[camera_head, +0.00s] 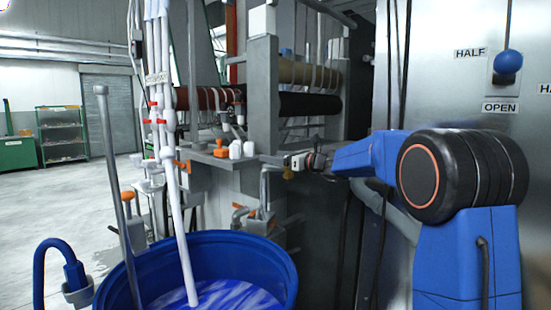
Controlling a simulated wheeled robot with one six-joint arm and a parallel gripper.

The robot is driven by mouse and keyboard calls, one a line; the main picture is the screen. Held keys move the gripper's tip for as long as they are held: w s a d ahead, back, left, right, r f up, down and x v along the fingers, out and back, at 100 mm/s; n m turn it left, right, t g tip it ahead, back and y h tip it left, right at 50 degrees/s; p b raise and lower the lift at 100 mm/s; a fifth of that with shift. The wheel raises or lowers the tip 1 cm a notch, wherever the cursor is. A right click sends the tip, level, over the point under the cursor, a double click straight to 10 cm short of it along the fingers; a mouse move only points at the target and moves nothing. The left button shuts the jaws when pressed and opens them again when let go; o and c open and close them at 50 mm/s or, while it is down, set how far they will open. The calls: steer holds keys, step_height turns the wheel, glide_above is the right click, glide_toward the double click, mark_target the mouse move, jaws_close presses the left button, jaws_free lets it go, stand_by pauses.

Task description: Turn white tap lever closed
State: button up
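My gripper (290,162) is at the end of my blue arm, which reaches left from the right side in front of the machine frame. It is small and dark here, and I cannot tell whether its fingers are open or shut. A pale lever-like piece (270,159) lies just left of the fingertips; it may be the white tap lever, and I cannot tell whether they touch. Two white knobs (241,150) stand on the ledge further left, beside an orange tap handle (221,149).
A blue tub (238,247) with blue-and-white liquid stands below, with a white pipe (178,215) running into it. A grey rod (112,165) leans at its left. Rollers (308,105) sit behind the frame. A steel cabinet (450,95) with a blue knob (508,62) stands right.

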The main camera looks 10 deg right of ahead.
steer(key=shift+s+a+n+g+y, duration=0.1)
steer(key=shift+s+n+g+y, duration=0.3)
steer(key=shift+n+g+y, duration=0.5)
steer(key=shift+s+a+n+g+y, duration=0.1)
steer(key=shift+s+n+g+y, duration=0.3)
steer(key=shift+n+g+y, duration=0.45)
steer(key=o, duration=1.4)
steer(key=shift+d+r, duration=0.1)
steer(key=shift+r, duration=0.1)
step_height(320, 180, up, 10)
steer(key=shift+f, duration=0.2)
